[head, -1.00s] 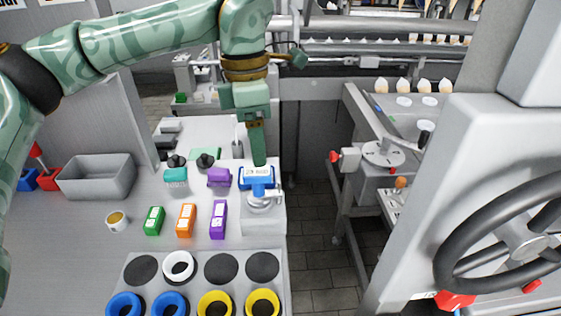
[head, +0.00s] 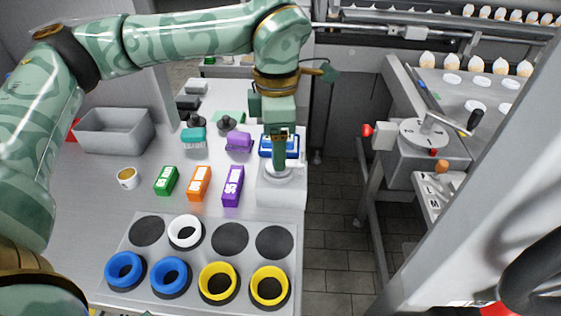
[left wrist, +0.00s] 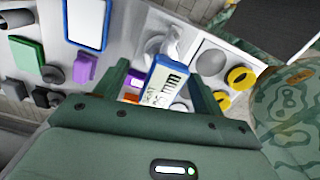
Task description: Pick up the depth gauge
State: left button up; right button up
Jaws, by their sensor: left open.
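The depth gauge (head: 293,147), a blue-framed display with a silver round base, stands on a pale block at the right edge of the counter. My left gripper (head: 281,168) points down in front of it and hides its middle. In the left wrist view, the gauge's blue and white display, lettered "mm" (left wrist: 165,84), shows between the two open fingers of my left gripper (left wrist: 155,74). I cannot tell whether either finger touches it. My right gripper is not in view.
Green (head: 166,181), orange (head: 199,183) and purple (head: 233,186) boxes stand left of the gauge. A tray (head: 207,262) with blue, yellow and white rings lies in front. A grey bin (head: 115,131) is at left. Machinery with a dial (head: 424,133) stands right, across a floor gap.

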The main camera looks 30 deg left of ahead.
pick_arm(q)
notch_tip(320, 180, down, 4)
jog(key=shift+d+f+b, duration=0.1)
jog(key=shift+f+b, duration=0.05)
jog(key=shift+b, duration=0.55)
jog(key=c, duration=1.2)
notch_tip(320, 180, up, 10)
jog(key=p, duration=0.4)
jog(key=shift+r, duration=0.2)
